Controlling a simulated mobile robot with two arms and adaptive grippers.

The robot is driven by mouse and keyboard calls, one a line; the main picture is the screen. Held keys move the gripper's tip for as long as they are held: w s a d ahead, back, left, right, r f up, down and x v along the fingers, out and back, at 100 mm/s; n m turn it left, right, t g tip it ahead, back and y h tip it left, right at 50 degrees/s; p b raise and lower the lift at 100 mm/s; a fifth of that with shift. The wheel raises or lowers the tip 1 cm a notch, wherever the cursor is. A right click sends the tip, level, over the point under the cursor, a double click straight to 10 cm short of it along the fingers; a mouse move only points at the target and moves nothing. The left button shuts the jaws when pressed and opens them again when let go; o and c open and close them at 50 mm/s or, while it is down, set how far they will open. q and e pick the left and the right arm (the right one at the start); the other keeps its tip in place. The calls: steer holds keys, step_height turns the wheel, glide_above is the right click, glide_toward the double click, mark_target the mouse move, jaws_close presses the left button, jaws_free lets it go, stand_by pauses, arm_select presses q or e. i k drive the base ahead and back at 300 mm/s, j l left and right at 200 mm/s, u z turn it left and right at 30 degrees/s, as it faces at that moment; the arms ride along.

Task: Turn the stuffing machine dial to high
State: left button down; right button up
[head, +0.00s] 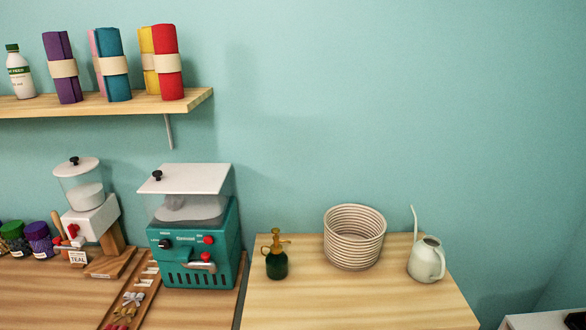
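A teal machine (200,262) with a clear hopper and a white lid (195,178) stands left of centre and looks like the stuffing machine. Pale material shows inside its hopper. On its front are a black dial (164,243) at the left, a red knob (208,240) at the right and a metal spout with a red part below. Small lettering surrounds the controls, but the dial's setting is too small to read. Neither of my grippers shows in the head view.
A white dispenser (92,217) with a red knob stands to the left, beside lidded jars (38,238). On the right-hand table are a spray bottle (277,262), a coiled basket (355,240) and a watering can (426,262). A shelf (110,104) holds fabric rolls above. Space before the teal machine looks clear.

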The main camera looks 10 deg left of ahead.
mark_target(164, 244)
steer(key=u, duration=1.3)
